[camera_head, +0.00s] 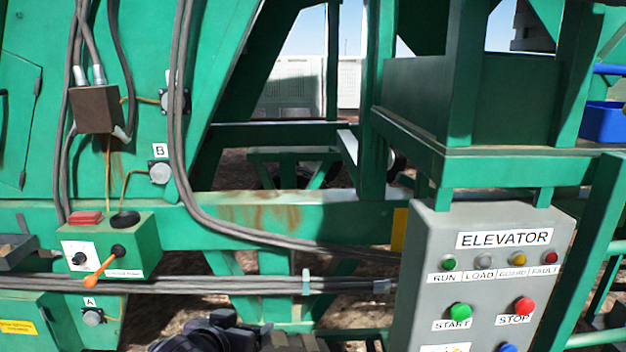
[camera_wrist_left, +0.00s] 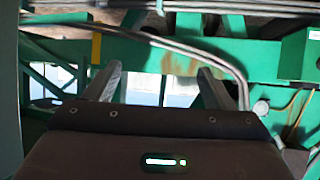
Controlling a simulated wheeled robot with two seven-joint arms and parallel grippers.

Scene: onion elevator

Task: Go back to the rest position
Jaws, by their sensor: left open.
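My left gripper (camera_wrist_left: 160,70) shows in the left wrist view with its two grey fingers apart and nothing between them. In the head view, a dark part of my left arm (camera_head: 215,332) shows at the bottom edge, low in front of the green frame; its fingers cannot be made out there. The grey ELEVATOR panel (camera_head: 420,265) stands to its right, clear of it. My right gripper is not in view.
A green control box (camera_head: 140,250) with an orange lever (camera_head: 100,270) is at the left. Thick grey cables (camera_head: 250,285) run across the green beam (camera_head: 300,215). The panel carries a green START button (camera_head: 459,311) and red STOP button (camera_head: 523,305). A blue bin (camera_head: 604,121) is at the right.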

